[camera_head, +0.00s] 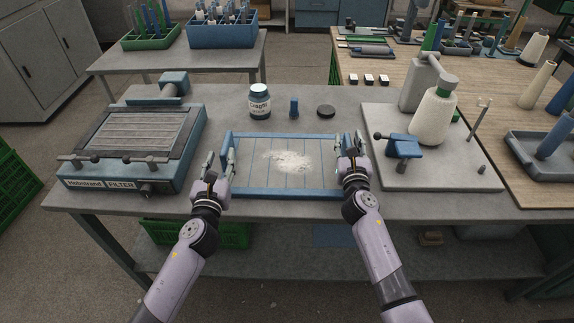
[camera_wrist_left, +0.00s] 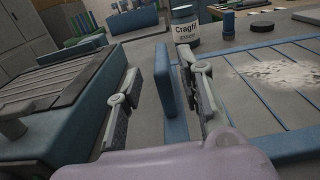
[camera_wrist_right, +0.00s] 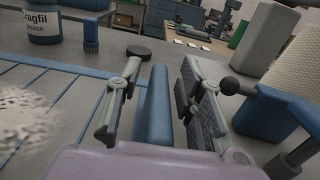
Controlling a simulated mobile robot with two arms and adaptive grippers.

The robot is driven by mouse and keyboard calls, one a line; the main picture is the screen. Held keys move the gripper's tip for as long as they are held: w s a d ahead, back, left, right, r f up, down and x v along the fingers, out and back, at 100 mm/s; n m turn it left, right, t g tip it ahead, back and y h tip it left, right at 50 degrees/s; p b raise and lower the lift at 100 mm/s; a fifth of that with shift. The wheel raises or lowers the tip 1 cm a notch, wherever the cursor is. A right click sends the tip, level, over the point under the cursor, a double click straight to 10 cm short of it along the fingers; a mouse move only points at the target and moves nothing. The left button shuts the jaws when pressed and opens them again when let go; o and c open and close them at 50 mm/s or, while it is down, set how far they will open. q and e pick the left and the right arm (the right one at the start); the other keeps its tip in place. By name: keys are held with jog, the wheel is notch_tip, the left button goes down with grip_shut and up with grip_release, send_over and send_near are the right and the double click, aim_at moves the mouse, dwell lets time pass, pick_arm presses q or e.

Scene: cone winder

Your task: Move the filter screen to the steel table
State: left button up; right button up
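The filter screen (camera_head: 260,180) is a blue-framed panel with a pile of pale fluff (camera_head: 288,161) on it, lying on the grey steel-topped table in the head view. My left gripper (camera_head: 226,160) is at its left side. In the left wrist view the open fingers (camera_wrist_left: 160,100) stand either side of the raised blue left handle (camera_wrist_left: 164,82), with gaps visible. My right gripper (camera_head: 350,150) is at the right side. In the right wrist view its open fingers (camera_wrist_right: 158,105) stand either side of the right handle (camera_wrist_right: 158,108), also with gaps.
The blue filter unit (camera_head: 130,150) stands to the left. A winder with a yarn cone (camera_head: 433,118) is at the right. Another grey table (camera_head: 125,62) stands behind left.

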pick_arm(q)
jog(key=s, duration=0.4)
jog(key=shift+s+a, duration=0.1)
jog(key=shift+s, duration=0.3)
pick_arm(e)
jog(key=shift+s, duration=0.2)
jog(key=s, duration=1.1)
jog(key=shift+s+a, duration=0.25)
jog(key=shift+s, duration=0.1)
